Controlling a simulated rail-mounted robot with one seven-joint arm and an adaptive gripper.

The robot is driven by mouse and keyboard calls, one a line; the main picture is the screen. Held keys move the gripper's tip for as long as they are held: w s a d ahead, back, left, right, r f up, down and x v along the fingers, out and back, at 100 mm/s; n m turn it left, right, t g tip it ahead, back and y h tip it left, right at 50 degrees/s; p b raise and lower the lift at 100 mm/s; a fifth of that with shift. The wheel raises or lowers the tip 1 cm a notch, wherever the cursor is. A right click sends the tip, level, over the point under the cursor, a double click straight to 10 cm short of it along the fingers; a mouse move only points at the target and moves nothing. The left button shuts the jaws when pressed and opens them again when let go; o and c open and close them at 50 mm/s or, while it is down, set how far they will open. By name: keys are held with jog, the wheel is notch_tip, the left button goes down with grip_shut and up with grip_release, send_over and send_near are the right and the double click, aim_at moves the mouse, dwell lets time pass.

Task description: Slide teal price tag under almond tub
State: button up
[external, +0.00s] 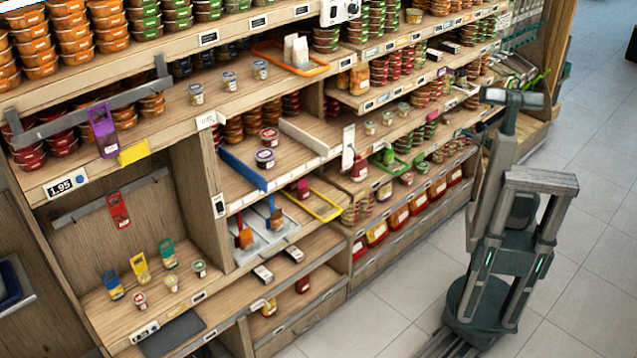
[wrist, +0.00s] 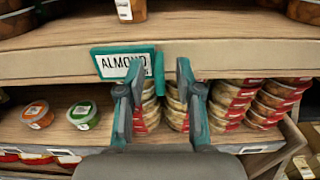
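In the wrist view, a teal price tag (wrist: 112,62) with a white face reading "ALMOND" sits against the front edge of the upper shelf. My gripper (wrist: 158,72) is open in front of that edge, its fingers apart. The left finger overlaps the tag's right part, and the tag's teal end shows between the fingers. I cannot tell whether they touch. A tub (wrist: 132,10) with a white label stands on the shelf above the tag, cut off by the frame top. Its label is unreadable, so I cannot tell whether it is the almond tub. My gripper is not discernible in the external view.
Stacked tubs (wrist: 235,98) fill the lower shelf behind and right of my gripper. An orange-lidded tub (wrist: 37,113) and a green-lidded tub (wrist: 83,115) stand at its left. The floor (external: 590,240) is clear.

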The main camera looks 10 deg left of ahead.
jog(key=v, duration=1.1)
jog(key=shift+s, duration=0.2)
jog(key=shift+d, duration=0.1)
jog(key=s+d+f+n+g+h, duration=0.1)
jog(key=s+f+n+g+h, duration=0.35)
jog(key=s+f+n, duration=0.55)
jog(key=s+d+f+n+g+h, duration=0.1)
jog(key=s+f+n+g+h, duration=0.35)
jog(key=s+f, duration=1)
jog(key=s+d+f+n+g+h+p, duration=0.1)
jog(key=s+d+f+n+g+h, duration=0.1)
jog(key=s, duration=0.8)
jog(key=s+d+f+n+g+h+p, duration=0.1)
jog(key=s+f+n, duration=0.4)
jog(key=s, duration=0.5)
jog(key=s+d+f+n+g+h+p, duration=0.1)
jog(key=s+d+f+n+g+h, duration=0.2)
jog(key=s, duration=0.7)
notch_tip(320, 180, down, 3)
jog(key=d+g, duration=0.1)
jog(key=d, duration=0.1)
jog(key=shift+d+f+g, duration=0.25)
jog(key=shift+d+g, duration=0.05)
jog(key=shift+g, duration=0.1)
jog(key=shift+o, duration=0.2)
